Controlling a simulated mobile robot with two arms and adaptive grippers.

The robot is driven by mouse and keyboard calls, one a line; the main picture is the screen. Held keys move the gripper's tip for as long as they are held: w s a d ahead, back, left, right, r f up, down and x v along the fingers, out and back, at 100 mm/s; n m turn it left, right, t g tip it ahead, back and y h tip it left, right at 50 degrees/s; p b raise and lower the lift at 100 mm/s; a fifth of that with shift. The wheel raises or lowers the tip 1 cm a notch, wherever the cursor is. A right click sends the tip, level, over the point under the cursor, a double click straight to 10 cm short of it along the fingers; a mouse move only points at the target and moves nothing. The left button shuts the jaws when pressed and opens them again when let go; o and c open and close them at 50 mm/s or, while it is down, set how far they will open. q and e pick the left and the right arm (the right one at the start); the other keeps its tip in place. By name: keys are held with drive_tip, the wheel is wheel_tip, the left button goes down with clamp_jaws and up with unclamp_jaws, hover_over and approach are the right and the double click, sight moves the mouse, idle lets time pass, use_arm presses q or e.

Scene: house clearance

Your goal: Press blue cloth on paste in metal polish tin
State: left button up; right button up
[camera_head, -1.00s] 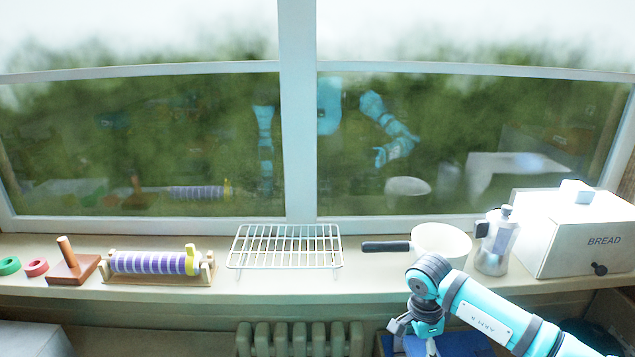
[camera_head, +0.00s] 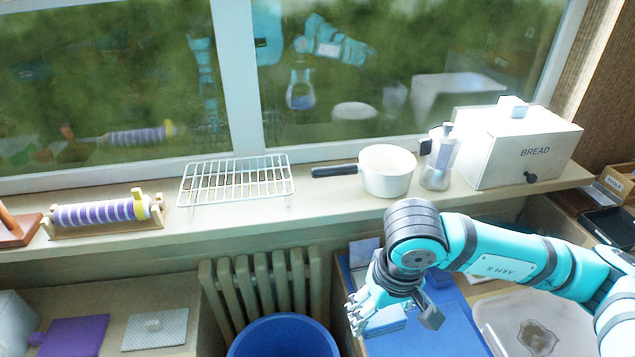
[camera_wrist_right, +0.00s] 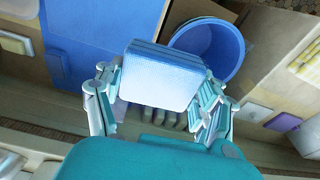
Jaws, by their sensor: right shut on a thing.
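My right gripper (camera_head: 378,312) is shut on a folded blue cloth (camera_head: 388,321) above a blue mat (camera_head: 440,338). In the right wrist view the cloth (camera_wrist_right: 165,78) is a thick light-blue pad, gripped at its two sides by the fingers (camera_wrist_right: 158,95). The cloth looks clear of the surface below, though its exact height is hard to judge. I cannot make out a metal polish tin or paste in either view. My left gripper is not in view; only a reflection of my body shows in the window.
A blue bin (camera_head: 283,338) stands by the radiator (camera_head: 262,285). A clear tray (camera_head: 490,312) is right of the mat. On the sill are a wire rack (camera_head: 238,180), white pan (camera_head: 387,170), moka pot (camera_head: 438,160) and bread box (camera_head: 515,150).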

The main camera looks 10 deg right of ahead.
drive_tip(key=shift+w, duration=0.4)
drive_tip(key=shift+m, duration=0.4)
drive_tip(key=w+d+f, duration=0.3)
drive_tip(key=w, duration=0.2)
drive_tip(key=w+d+f+p, duration=0.1)
drive_tip(key=w+d+f, duration=0.2)
drive_tip(key=w, duration=0.3)
drive_tip(key=w+d+f+p, duration=0.1)
drive_tip(key=w+d+f, duration=0.2)
drive_tip(key=w+f, duration=0.2)
drive_tip(key=shift+w+d, duration=0.1)
drive_tip(key=shift+w, duration=0.45)
drive_tip(key=shift+f+b, duration=1.2)
drive_tip(key=shift+f, duration=1.6)
drive_tip(key=shift+f+b, duration=0.5)
drive_tip(key=shift+b, duration=0.05)
drive_tip(key=shift+s+f+b, duration=0.2)
drive_tip(key=shift+f+b, duration=0.05)
drive_tip(key=shift+b, duration=0.15)
